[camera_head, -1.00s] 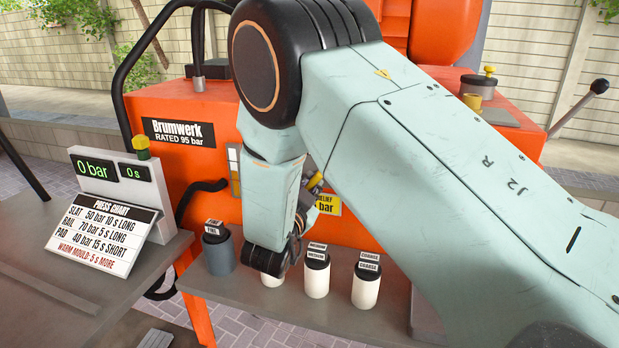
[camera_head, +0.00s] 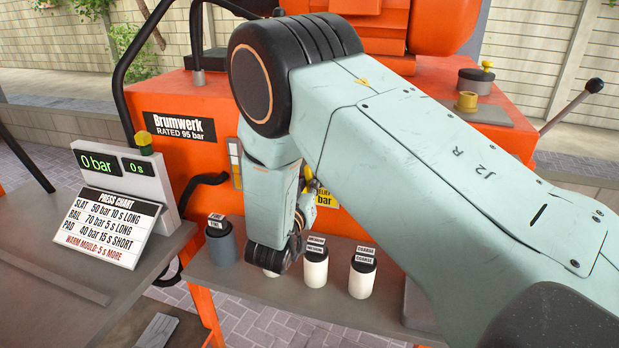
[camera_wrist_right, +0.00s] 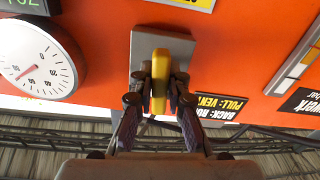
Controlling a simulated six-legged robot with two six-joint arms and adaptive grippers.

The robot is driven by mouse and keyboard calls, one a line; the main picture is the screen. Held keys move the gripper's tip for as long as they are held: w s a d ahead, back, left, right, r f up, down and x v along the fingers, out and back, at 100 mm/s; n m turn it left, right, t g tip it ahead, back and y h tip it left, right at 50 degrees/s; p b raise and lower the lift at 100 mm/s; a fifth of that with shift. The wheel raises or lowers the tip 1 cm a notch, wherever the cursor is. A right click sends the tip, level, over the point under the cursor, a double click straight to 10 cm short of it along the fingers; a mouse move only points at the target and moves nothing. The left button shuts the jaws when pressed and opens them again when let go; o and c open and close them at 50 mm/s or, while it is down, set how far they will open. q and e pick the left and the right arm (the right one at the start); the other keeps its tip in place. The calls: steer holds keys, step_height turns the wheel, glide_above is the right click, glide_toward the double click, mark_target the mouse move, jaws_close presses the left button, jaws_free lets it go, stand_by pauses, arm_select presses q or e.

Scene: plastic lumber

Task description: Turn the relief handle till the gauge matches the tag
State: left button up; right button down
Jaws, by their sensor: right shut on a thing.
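A yellow relief handle (camera_wrist_right: 160,62) stands out from a grey plate on the orange press in the right wrist view. My right gripper (camera_wrist_right: 160,92) is shut on it, one finger on each side. In the head view my right gripper (camera_head: 308,196) is mostly hidden behind my arm. A round white gauge (camera_wrist_right: 38,62) with a red needle appears upside down at the left of the wrist view; its exact reading is unclear. A yellow tag (camera_head: 325,198) ending in "bar" is partly covered by my arm, its number hidden. My left gripper is out of view.
A display (camera_head: 118,165) reads 0 bar and 0 s, above a press chart (camera_head: 108,228). Several lidded canisters, including a grey one (camera_head: 222,245), stand on the shelf below my right arm. A black-knobbed lever (camera_head: 572,108) sticks out at the right.

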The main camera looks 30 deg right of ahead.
steer(key=shift+w+r+n, duration=0.1)
steer(key=shift+r+n, duration=0.15)
steer(key=shift+n, duration=0.05)
stand_by(0.4)
steer(key=c, duration=1.3)
jaws_free()
steer(key=shift+f, duration=0.15)
step_height(320, 180, up, 10)
